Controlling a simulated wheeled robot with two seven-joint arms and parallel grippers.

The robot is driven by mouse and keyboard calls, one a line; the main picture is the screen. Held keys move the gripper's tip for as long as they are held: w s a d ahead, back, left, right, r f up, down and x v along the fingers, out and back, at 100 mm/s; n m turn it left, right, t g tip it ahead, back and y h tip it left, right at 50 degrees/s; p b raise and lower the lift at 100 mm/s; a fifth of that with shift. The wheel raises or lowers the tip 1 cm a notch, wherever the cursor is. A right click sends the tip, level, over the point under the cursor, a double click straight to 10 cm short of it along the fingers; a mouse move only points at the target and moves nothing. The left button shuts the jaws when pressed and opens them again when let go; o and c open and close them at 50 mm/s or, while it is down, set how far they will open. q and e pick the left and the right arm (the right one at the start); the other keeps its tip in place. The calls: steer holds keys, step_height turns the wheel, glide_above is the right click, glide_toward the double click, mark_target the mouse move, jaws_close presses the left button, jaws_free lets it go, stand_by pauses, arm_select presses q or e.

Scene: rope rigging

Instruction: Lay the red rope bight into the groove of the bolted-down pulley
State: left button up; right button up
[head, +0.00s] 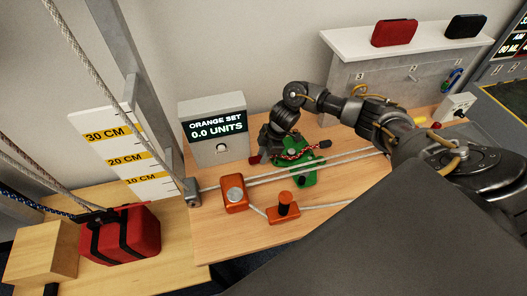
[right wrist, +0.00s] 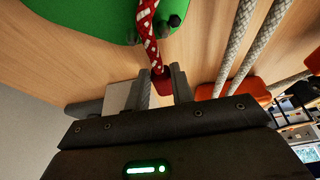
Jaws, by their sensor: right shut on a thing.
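The red and white rope (head: 292,153) lies over the green bolted-down base (head: 307,179) on the wooden table. One end is a red tip beside my right gripper; the other is a dark tip at right. My right gripper (head: 263,155) is shut on the rope's red end, at the left of the green base. In the right wrist view the red tip (right wrist: 163,82) sits between the two fingers, and the rope (right wrist: 147,30) runs up over the green plate (right wrist: 80,15). The pulley's groove is mostly hidden by the rope and my arm. My left gripper is out of view.
Two grey ropes (head: 345,160) cross the table close by the green base. A display box (head: 214,135) stands behind left. A red weight (head: 120,236) rests at the lower left.

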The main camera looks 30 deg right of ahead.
steer(key=shift+f, duration=0.25)
steer(key=o, duration=0.9)
steer(key=b+v, duration=0.2)
steer(key=v, duration=0.7)
steer(key=shift+d+r, duration=0.15)
steer(key=shift+r, duration=0.05)
steer(key=shift+s+d+r, duration=0.15)
steer(key=shift+d+r, duration=0.05)
steer(key=shift+r, duration=0.5)
